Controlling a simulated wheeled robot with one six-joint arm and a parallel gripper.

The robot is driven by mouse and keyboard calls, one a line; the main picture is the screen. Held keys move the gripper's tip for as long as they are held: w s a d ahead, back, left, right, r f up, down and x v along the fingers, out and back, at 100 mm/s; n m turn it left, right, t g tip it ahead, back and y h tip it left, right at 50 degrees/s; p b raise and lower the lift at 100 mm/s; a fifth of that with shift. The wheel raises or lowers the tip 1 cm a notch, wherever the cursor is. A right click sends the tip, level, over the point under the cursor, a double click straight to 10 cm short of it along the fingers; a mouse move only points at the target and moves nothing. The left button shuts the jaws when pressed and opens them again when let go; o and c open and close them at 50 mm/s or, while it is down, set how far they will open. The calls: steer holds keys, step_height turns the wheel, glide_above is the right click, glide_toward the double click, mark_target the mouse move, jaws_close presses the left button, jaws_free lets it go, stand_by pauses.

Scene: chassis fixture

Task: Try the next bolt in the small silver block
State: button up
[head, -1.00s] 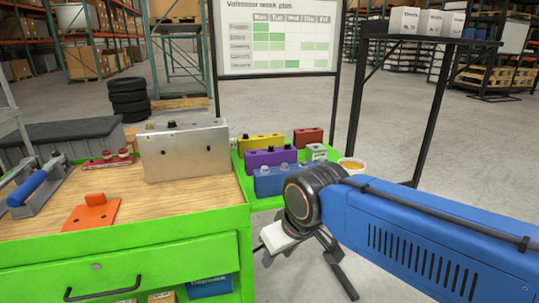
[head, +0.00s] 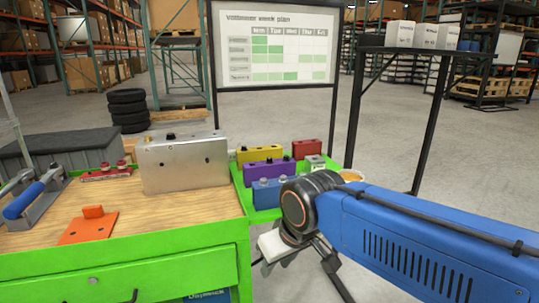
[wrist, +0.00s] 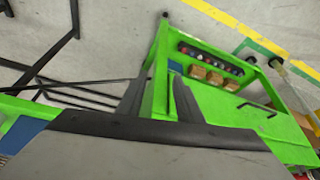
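The small silver block (head: 315,161) stands at the right end of the green side tray, behind my arm's wrist joint. It is too small to tell what is in its top. A large silver block (head: 184,165) stands on the wooden bench top, with a dark bolt head (head: 171,136) and a paler one on top. My gripper hangs low in front of the tray, beside the green cart, partly hidden by my arm in the head view. In the wrist view its two dark fingers (wrist: 157,92) are apart, with nothing visible between them.
Yellow (head: 259,153), purple (head: 268,165), blue (head: 265,196) and red (head: 307,148) blocks crowd the green tray. An orange piece (head: 88,228) lies on the bench. A black-legged stand (head: 428,125) rises behind.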

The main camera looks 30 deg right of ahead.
steer(key=w+d+r+m+g, duration=0.1)
steer(key=w+d+r+m, duration=0.1)
steer(key=w+r+m, duration=0.45)
step_height(320, 180, up, 16)
steer(key=f+m+g, duration=0.1)
steer(key=m+g, duration=0.3)
steer(key=m, duration=1)
glide_above(270, 158)
steer(key=shift+a+f, duration=0.1)
steer(key=shift+f, duration=2.6)
steer(key=shift+f, duration=0.2)
steer(key=shift+f, duration=0.35)
steer(key=shift+f, duration=0.35)
steer(key=shift+f, duration=0.35)
steer(key=shift+f, duration=0.35)
